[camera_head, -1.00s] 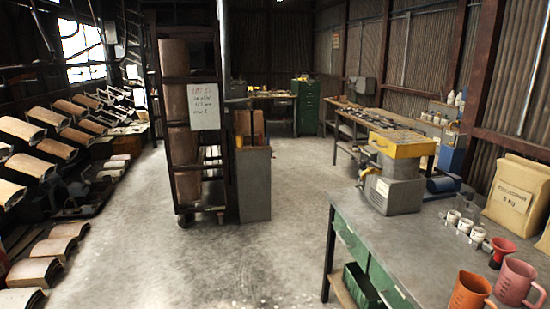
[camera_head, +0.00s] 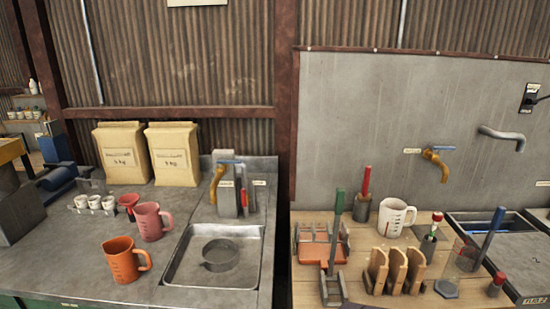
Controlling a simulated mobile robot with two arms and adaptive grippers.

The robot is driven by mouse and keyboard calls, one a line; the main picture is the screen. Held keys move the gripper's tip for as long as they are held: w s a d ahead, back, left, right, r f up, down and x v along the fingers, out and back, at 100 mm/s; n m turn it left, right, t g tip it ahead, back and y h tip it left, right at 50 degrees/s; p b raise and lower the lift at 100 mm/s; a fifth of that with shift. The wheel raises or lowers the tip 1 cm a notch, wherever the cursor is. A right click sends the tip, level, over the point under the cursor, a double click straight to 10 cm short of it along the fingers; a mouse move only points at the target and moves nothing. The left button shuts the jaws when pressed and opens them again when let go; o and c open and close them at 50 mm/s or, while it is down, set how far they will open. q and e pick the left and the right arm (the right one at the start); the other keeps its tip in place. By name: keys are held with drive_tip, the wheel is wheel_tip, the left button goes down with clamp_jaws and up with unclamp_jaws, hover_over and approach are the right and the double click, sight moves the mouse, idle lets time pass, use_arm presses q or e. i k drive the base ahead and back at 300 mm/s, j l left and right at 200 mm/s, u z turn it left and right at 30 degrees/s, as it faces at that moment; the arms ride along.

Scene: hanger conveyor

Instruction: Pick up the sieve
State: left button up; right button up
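A round grey metal ring-shaped item (camera_head: 221,254), which looks like the sieve, sits inside the shallow metal tray (camera_head: 180,276) set in the grey bench top. Its mesh is too small to make out. Neither of my grippers shows in the head view.
An orange jug (camera_head: 122,260) and a pink jug (camera_head: 149,221) stand left of the tray. Two paper sacks (camera_head: 172,154) stand behind them. A wooden bench (camera_head: 375,295) on the right carries a white jug (camera_head: 394,217), brushes and racks. A brass tap (camera_head: 434,160) juts from the wall.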

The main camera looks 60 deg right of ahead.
sight(219, 256)
drive_tip(key=l+z, duration=0.1)
drive_tip(key=z, duration=1.5)
